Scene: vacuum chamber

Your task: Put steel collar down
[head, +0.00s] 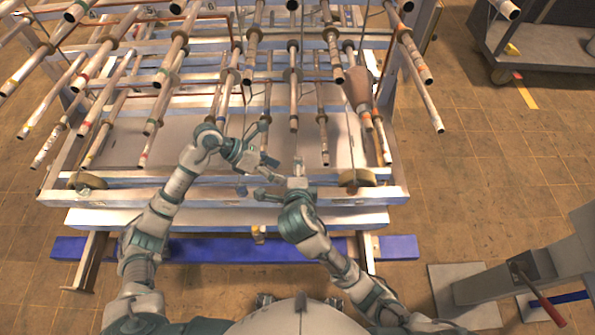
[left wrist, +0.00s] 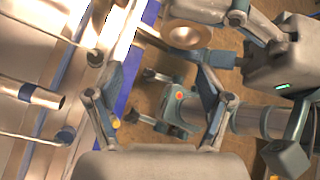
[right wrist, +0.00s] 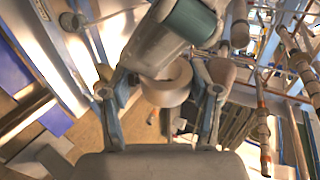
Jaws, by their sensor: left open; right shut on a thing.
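The steel collar is a short, wide ring (right wrist: 168,84) with an open middle. In the right wrist view it sits between the fingers of my right gripper (right wrist: 163,88), which is shut on it. The collar also shows at the top of the left wrist view (left wrist: 187,35), beyond my left fingertips. My left gripper (left wrist: 160,85) is open, with nothing held between its fingers. In the head view my left gripper (head: 262,160) is close to my right gripper (head: 278,187), over the rack's front edge. The collar is too small to make out there.
A metal rack (head: 230,195) with many sloping tubes fills the area ahead. Two round tan pieces (head: 87,181) (head: 356,177) sit on its front rail. A blue beam (head: 205,249) lies below.

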